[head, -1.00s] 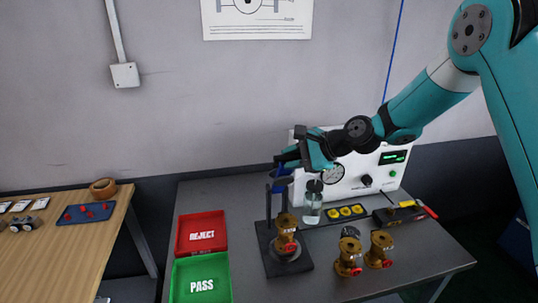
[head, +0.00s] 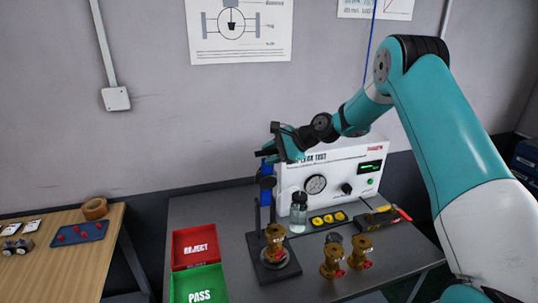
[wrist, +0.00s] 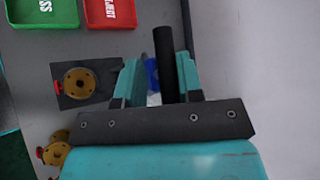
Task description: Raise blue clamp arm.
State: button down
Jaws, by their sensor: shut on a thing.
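The blue clamp arm (head: 267,182) stands nearly upright above the black fixture (head: 262,271) in the head view. My gripper (head: 270,148) is at its upper end, shut on it. In the wrist view, a black bar (wrist: 164,58) and a small blue part of the arm (wrist: 151,72) show between the fingers (wrist: 158,78). The fingers hide part of the arm's top. A brass valve (head: 275,240) with a red part sits upright on the fixture below, clear of the arm; its round flange shows in the wrist view (wrist: 80,82).
The white leak tester (head: 340,168) stands close behind and right of my gripper. A glass jar (head: 298,215) is beside the fixture. Two brass valves (head: 333,262) stand right. The red REJECT tray (head: 181,262) and green PASS tray (head: 177,292) lie left.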

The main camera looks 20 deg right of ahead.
jog(key=shift+f, duration=0.15)
jog(key=c, duration=1.2)
grip_release()
jog(key=shift+o, duration=0.7)
jog(key=shift+w+f, duration=0.1)
jog(key=b+v, duration=0.5)
jog(key=v, duration=1.2)
jog(key=shift+r, duration=0.25)
jog(key=shift+d, duration=0.15)
